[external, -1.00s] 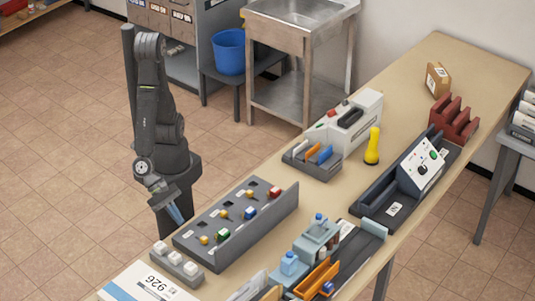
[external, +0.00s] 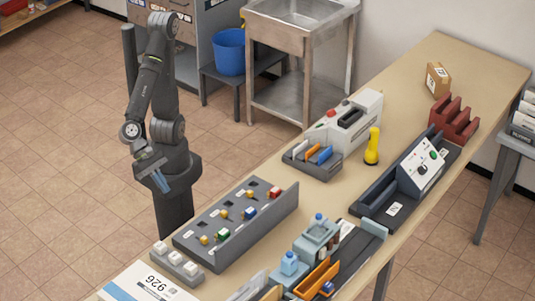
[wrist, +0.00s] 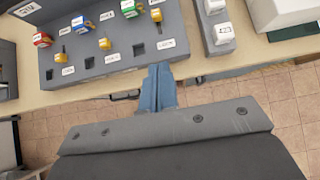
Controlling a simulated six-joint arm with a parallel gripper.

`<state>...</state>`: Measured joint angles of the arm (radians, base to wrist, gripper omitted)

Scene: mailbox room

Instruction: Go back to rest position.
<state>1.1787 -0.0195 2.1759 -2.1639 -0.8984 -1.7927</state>
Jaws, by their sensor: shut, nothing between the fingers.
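My gripper (external: 163,181) is shut and empty, its blue fingers pressed together. In the external view it hangs in front of my arm's base, off the table's left edge and above the floor side. In the wrist view the shut fingers (wrist: 158,88) point toward the table edge, below the grey board (wrist: 110,50). The arm is folded close to its column, with the forearm slanting down to the left.
The grey board (external: 217,240) with coloured blocks and yellow knobs is nearest to my gripper. A grey strip with white cubes (external: 177,264) lies beside it. A grey organiser (external: 312,164), yellow torch (external: 372,146) and red rack (external: 453,119) stand farther along. Floor (external: 75,200) left is clear.

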